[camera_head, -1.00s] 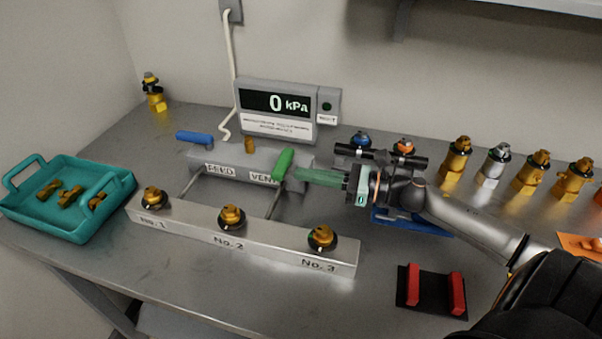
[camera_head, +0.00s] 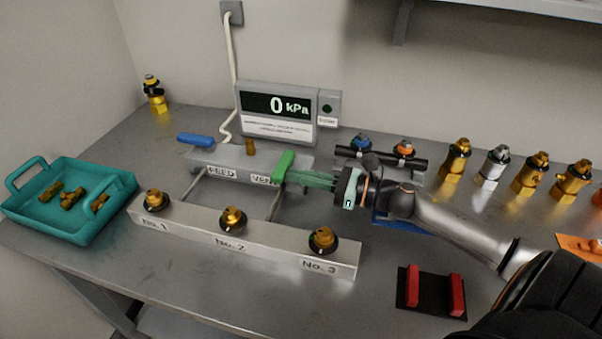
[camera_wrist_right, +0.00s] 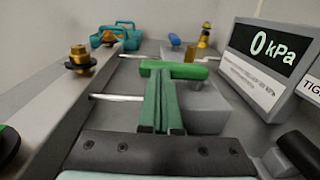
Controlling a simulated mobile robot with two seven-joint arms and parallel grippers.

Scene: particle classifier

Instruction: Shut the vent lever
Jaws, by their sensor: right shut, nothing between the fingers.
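The green vent lever (camera_head: 284,166) sits on the right end of the grey manifold block, at the VENT label (camera_head: 264,180). It also shows in the right wrist view (camera_wrist_right: 180,69), lying across just ahead of the fingertips. My right gripper (camera_head: 295,178) is shut and empty, its green fingers pointing left. In the right wrist view the closed fingers (camera_wrist_right: 158,95) reach up to the lever and appear to touch it; a small gap cannot be ruled out. The blue feed lever (camera_head: 195,139) is at the left end, above the FEED label (camera_head: 222,172). My left gripper is not in view.
The gauge box (camera_head: 277,112) reads 0 kPa behind the manifold. A front rail (camera_head: 190,226) carries several brass fittings. A teal tray (camera_head: 88,232) is at left. Several valves (camera_head: 456,160) stand at back right. A black pad with red blocks (camera_head: 431,290) is at front right.

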